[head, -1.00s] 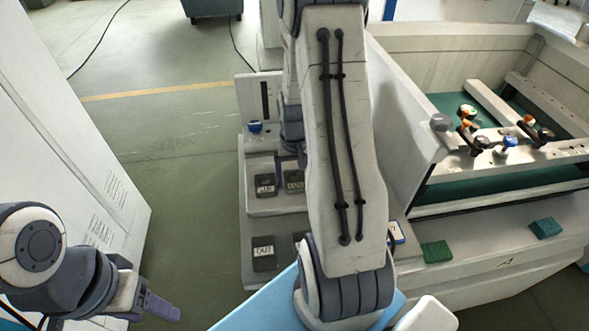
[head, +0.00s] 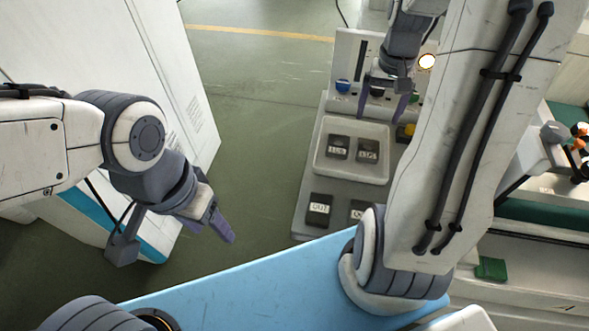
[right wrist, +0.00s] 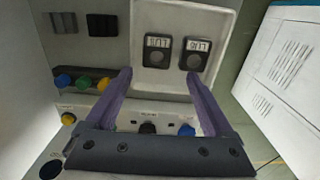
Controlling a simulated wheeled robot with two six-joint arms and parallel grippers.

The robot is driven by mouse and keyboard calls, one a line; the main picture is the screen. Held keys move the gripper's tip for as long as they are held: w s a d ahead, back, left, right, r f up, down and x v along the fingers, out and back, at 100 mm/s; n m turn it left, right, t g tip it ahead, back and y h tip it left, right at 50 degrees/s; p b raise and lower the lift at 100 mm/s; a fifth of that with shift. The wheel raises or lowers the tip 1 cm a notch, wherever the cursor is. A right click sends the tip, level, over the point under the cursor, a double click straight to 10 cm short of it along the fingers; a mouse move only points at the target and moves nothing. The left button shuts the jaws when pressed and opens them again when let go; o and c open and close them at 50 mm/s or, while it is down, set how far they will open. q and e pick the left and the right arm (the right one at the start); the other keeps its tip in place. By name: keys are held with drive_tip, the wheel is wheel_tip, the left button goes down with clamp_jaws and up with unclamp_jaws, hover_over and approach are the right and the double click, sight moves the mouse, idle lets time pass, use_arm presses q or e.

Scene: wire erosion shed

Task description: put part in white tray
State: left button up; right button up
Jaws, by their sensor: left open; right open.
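The white tray (head: 322,150) stands on the grey bench and holds two dark parts with labels, the left part (head: 338,147) and the right part (head: 367,150). My right gripper (head: 385,108) is open at the tray's far side, near the button panel. In the right wrist view its open fingers (right wrist: 158,77) point at the tray (right wrist: 165,80) and hold nothing. A dark block marked OUT (head: 318,210) lies in front of the tray; a second one (head: 362,211) is partly hidden by my right arm. My left gripper (head: 212,227) is open and empty over the floor, left of the bench.
The panel (head: 345,60) behind the tray has a blue knob (head: 343,86) and a black one. A pale cabinet (head: 150,60) stands left; floor between is clear.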

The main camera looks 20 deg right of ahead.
drive_tip(key=s+a+r+n, duration=0.1)
drive_tip(key=a+n, duration=0.2)
drive_tip(key=a, duration=0.6)
drive_tip(key=s+a+r+n, duration=0.1)
drive_tip(key=a+r+n, duration=0.15)
drive_tip(key=a, duration=0.75)
drive_tip(key=s+a+n+y, duration=0.1)
drive_tip(key=s+a+n, duration=0.7)
drive_tip(key=s+a, duration=0.3)
drive_tip(key=s, duration=0.3)
drive_tip(key=shift+a+f, duration=0.2)
drive_tip(key=shift+f, duration=0.05)
